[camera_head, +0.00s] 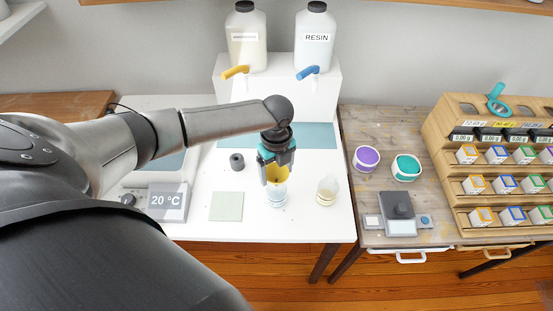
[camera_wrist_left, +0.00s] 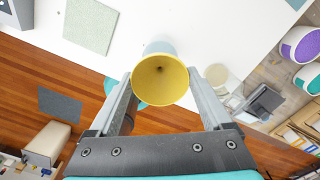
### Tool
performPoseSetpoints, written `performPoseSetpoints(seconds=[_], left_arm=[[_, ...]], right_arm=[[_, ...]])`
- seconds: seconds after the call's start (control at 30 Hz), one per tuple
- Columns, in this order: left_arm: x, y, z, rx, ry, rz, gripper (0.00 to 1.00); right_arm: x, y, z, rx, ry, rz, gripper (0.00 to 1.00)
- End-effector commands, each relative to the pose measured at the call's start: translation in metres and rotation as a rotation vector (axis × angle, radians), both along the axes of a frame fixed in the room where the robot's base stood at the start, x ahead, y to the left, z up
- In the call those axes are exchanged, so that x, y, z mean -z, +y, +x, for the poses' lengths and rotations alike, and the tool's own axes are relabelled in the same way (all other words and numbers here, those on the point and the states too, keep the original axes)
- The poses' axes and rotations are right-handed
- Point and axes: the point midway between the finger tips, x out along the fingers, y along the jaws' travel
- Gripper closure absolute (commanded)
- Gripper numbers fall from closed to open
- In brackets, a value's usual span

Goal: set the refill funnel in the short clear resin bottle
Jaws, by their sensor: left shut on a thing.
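My left gripper (camera_head: 274,178) is shut on the yellow refill funnel (camera_head: 278,175), which also shows in the left wrist view (camera_wrist_left: 160,80) with its wide mouth facing the camera. The funnel is directly over a short clear bottle (camera_head: 276,198) with a bluish tint. That bottle shows partly behind the funnel in the left wrist view (camera_wrist_left: 160,46). The funnel's spout is hidden, so I cannot tell whether it is inside the bottle's neck or just above it. My right gripper is not in view.
A second small bottle with yellowish contents (camera_head: 327,191) stands to the right. A black cap-like item (camera_head: 237,162) and a pale green mat (camera_head: 227,206) lie to the left. Two large jugs, one labelled RESIN (camera_head: 315,40), stand behind on a white stand (camera_head: 233,92).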

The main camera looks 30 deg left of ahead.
Motion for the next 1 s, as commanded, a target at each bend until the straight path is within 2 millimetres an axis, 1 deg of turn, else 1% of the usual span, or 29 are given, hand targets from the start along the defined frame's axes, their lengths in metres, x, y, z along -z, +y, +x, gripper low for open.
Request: performPoseSetpoints(seconds=[0.2, 0.23, 0.3, 0.37, 0.6, 0.73, 0.87, 1.0], left_arm=[[0.002, 0.000, 0.000, 0.001, 0.001, 0.000, 0.66], [0.002, 0.000, 0.000, 0.001, 0.001, 0.000, 0.14], [0.002, 0.000, 0.000, 0.001, 0.001, 0.000, 0.06], [0.002, 0.000, 0.000, 0.000, 0.001, 0.000, 0.00], [0.001, 0.000, 0.000, 0.000, 0.000, -0.001, 0.00], [-0.008, 0.000, 0.001, 0.001, -0.001, -0.002, 0.00], [-0.029, 0.000, 0.001, 0.002, -0.004, 0.000, 0.00], [-0.062, 0.000, 0.001, 0.002, -0.006, 0.000, 0.00]], right_arm=[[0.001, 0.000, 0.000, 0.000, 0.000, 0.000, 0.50], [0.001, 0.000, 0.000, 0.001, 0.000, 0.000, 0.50], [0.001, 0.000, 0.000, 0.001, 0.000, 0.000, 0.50], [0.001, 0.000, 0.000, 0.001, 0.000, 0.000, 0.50], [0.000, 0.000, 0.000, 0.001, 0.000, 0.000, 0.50], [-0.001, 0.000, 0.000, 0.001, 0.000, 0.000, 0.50], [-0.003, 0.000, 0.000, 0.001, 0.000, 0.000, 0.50], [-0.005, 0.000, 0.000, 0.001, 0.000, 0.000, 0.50]])
